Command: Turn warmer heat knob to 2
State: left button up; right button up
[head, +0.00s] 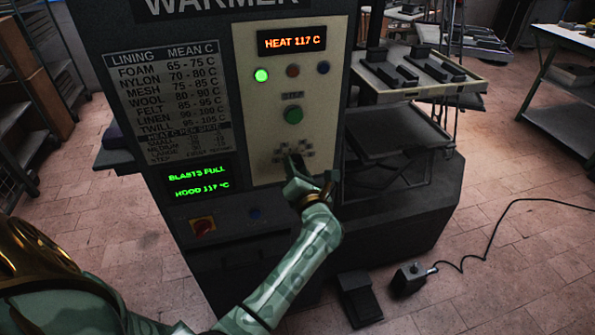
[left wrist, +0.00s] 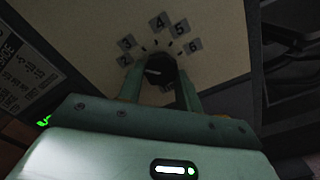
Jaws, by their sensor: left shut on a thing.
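The warmer (head: 225,120) is a dark cabinet with a cream panel. My left gripper (head: 297,175) is shut on the knob, one finger on each side. It partly hides the knob and lower plates in the head view. My right gripper is not in view.
The display (head: 292,39) reads HEAT 117 C. A green-text screen (head: 198,182) is at lower left. A pedal (head: 358,298) and a cabled box (head: 408,279) are on the floor.

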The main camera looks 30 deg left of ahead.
pick_arm(q)
jog(key=shift+d+f+n, duration=0.1)
jog(key=shift+f+n, duration=0.1)
jog(key=shift+n, duration=0.3)
jog(key=o, duration=1)
jog(key=shift+r, duration=0.1)
jog(key=shift+r, duration=0.1)
